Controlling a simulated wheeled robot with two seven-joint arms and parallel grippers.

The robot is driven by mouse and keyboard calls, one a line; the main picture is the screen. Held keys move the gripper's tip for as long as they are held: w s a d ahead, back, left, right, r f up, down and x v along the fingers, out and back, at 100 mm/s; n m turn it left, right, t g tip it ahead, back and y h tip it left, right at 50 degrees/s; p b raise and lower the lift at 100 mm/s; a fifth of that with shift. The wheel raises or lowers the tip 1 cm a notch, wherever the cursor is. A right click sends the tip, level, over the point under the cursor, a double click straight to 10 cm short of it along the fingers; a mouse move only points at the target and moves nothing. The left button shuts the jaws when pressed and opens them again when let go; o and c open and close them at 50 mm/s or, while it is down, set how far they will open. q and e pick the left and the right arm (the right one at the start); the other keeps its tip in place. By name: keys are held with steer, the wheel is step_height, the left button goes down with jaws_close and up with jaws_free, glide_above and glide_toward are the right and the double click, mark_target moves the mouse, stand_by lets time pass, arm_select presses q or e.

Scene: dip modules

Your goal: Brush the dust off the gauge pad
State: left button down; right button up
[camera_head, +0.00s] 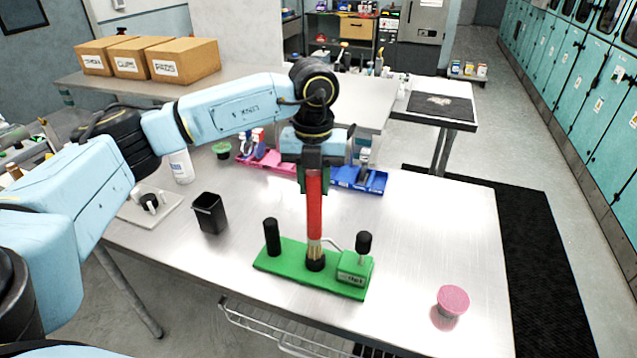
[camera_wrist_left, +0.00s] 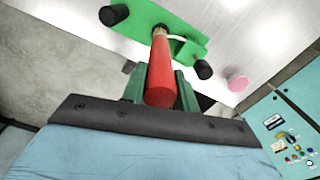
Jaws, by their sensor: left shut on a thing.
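My left gripper (camera_head: 313,182) is shut on the red handle of a brush (camera_head: 314,212), holding it upright with the pale bristles down. The brush also shows in the left wrist view (camera_wrist_left: 161,75), between the gripper's green fingers. The bristle tip is at a small round black pad (camera_head: 316,265) in the middle of a green gauge base (camera_head: 285,256); it looks to be touching, and partly covers the pad. The base carries a black post at its left and a labelled green block with a black knob at its right. I cannot make out any dust. My right gripper is not in view.
A black cup (camera_head: 209,213) stands left of the gauge, a pink round-topped item (camera_head: 452,300) at front right. Behind are a pink tray (camera_head: 265,163), a blue tray (camera_head: 371,181), a green-topped item (camera_head: 222,149) and a white bottle (camera_head: 181,166).

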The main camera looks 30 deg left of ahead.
arm_select(q)
steer(key=shift+s+a+f, duration=0.1)
steer(key=shift+s+a, duration=0.15)
steer(key=shift+a, duration=0.4)
steer(key=shift+f, duration=0.1)
steer(key=shift+d, duration=0.6)
steer(key=shift+w+d, duration=0.2)
steer(key=shift+d, duration=0.35)
steer(key=shift+w+d, duration=0.2)
steer(key=shift+d, duration=0.3)
steer(key=shift+r, duration=0.25)
step_height(320, 180, up, 7)
steer(key=p, duration=0.4)
steer(key=shift+p, duration=0.4)
steer(key=shift+f, duration=0.1)
